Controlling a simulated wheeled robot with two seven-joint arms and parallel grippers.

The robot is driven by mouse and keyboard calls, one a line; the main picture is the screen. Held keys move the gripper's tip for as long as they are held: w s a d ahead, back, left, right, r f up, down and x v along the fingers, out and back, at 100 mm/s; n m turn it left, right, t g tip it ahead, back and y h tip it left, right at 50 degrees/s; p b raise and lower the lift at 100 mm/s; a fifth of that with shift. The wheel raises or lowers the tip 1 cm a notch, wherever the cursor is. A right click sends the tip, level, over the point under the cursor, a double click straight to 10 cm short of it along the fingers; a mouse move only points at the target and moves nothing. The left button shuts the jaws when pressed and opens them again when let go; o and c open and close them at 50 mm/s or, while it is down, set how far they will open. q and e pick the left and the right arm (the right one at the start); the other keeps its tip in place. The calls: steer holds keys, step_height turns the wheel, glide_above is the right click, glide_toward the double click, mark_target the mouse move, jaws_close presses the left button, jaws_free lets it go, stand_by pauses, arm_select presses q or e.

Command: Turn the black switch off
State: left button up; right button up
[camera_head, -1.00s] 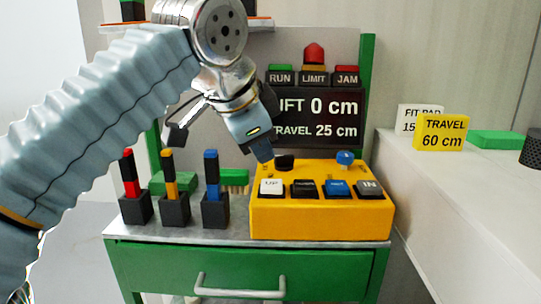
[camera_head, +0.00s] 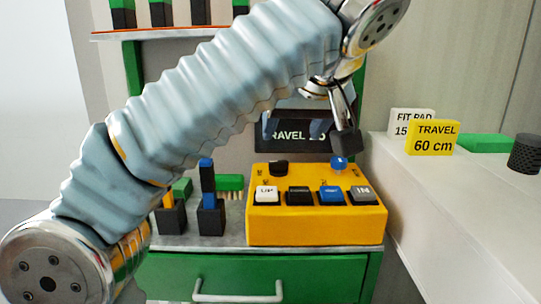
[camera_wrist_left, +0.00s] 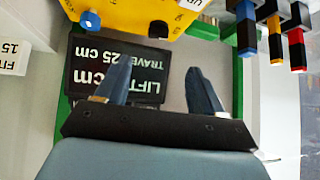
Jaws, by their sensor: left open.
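The black switch (camera_head: 278,168) is a round black knob on the back left of the yellow control box (camera_head: 315,223). It also shows in the wrist view as a black knob (camera_wrist_left: 158,29) near the box's edge. A blue knob (camera_head: 339,163) stands to its right. My left gripper (camera_head: 292,132) is above and behind the box, in front of the dark display, apart from the switch. Its two fingers (camera_wrist_left: 158,74) are spread and empty in the wrist view. The switch's setting is too small to tell. My right gripper does not show.
Push buttons (camera_head: 300,195) line the box's front. Upright holders with coloured handles (camera_head: 208,215) stand left of it, partly behind my arm. A yellow "TRAVEL 60 cm" sign (camera_head: 433,138) stands on the white counter (camera_head: 450,190) at right.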

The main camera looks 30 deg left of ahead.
mark_target(279, 161)
arm_select(q)
steer(key=shift+n, duration=0.6)
steer(key=b+x, duration=0.1)
steer(key=x, duration=0.3)
steer(key=b+x, duration=0.1)
steer(key=x, duration=0.4)
steer(key=b+x, duration=0.1)
steer(key=x, duration=0.3)
steer(key=shift+w, duration=0.35)
